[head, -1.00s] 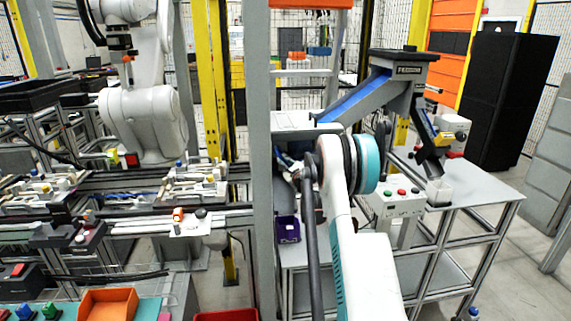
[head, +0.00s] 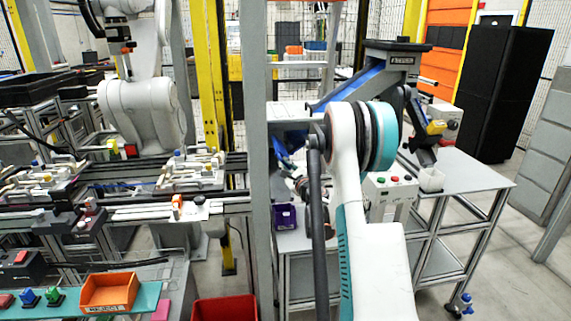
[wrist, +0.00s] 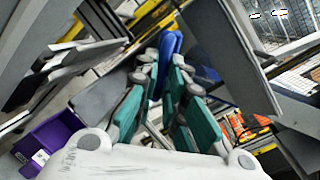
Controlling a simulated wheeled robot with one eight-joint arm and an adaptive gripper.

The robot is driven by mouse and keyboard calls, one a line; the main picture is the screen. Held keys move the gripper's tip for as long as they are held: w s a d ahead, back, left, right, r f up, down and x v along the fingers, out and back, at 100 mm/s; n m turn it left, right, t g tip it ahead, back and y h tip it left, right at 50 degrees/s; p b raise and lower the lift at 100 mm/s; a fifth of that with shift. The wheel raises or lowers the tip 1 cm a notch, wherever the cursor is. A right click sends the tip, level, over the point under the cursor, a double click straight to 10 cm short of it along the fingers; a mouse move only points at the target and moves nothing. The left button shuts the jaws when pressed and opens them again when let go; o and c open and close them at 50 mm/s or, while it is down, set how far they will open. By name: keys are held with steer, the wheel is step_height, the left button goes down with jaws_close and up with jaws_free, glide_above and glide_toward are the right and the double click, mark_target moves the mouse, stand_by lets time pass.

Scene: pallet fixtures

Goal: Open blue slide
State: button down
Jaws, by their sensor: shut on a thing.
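The blue slide (head: 346,91) is a sloping blue chute in the head view, with its raised end at a grey hopper at the back right. Its lower end runs down behind my arm. My gripper (wrist: 163,66) has green and grey fingers in the wrist view. It is shut on a blue rounded piece (wrist: 172,44) at its fingertips. I cannot tell whether this piece belongs to the slide. In the head view my gripper is mostly hidden behind a grey post and my arm, below the slide's lower end.
A purple bin (head: 285,216) stands below my gripper; it also shows in the wrist view (wrist: 58,140). A grey post (head: 259,150) stands just left of my arm. A control box with buttons (head: 389,190) is at the right. A red bin (head: 225,309) is in front.

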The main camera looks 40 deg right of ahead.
steer(key=shift+s+a, duration=0.2)
steer(key=shift+s, duration=0.1)
steer(key=c, duration=1.7)
jaws_free()
steer(key=v, duration=1.2)
